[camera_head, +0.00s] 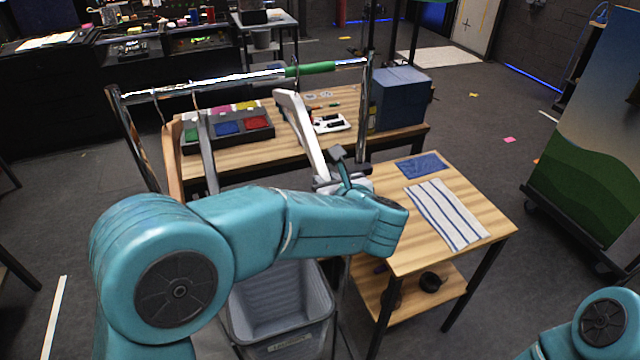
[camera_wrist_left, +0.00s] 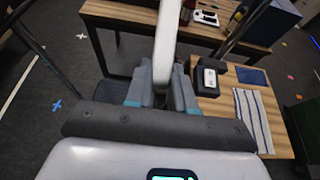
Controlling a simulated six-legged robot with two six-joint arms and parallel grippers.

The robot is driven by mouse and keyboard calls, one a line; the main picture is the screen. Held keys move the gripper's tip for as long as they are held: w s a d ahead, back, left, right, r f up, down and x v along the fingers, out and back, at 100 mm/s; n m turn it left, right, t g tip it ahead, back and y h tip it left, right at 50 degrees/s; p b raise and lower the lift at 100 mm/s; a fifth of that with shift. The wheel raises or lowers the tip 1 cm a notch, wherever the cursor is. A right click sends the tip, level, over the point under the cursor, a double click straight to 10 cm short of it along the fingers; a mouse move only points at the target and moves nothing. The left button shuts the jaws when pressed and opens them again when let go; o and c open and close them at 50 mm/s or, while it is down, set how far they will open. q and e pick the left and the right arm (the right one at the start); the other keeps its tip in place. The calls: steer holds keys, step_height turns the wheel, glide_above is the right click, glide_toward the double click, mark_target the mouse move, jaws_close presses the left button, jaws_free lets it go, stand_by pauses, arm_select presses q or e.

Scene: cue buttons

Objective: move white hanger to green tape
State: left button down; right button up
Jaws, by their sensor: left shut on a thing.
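The green tape (camera_head: 312,69) is wrapped around the right part of a chrome rail (camera_head: 215,83). The white hanger (camera_head: 303,133) slopes down from just below the tape's left end; its hook is too thin to tell exactly where it meets the rail. My left gripper (camera_head: 338,178) is shut on the hanger's lower end, partly hidden by my arm. In the left wrist view the white hanger (camera_wrist_left: 166,45) runs up from between the jaws (camera_wrist_left: 160,92). A brown hanger (camera_head: 173,160) and a grey hanger (camera_head: 207,145) hang further left. My right gripper is out of view.
Behind the rack, a wooden table holds a tray of coloured blocks (camera_head: 228,127) and a blue box (camera_head: 400,98). A small table (camera_head: 470,205) with a striped cloth (camera_head: 447,213) stands right. A grey bin (camera_head: 280,310) sits below my left arm.

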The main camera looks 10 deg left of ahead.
arm_select(q)
steer(key=shift+w+d, duration=0.4)
steer(key=shift+d, duration=0.2)
steer(key=shift+w+d, duration=0.35)
steer(key=shift+d, duration=0.25)
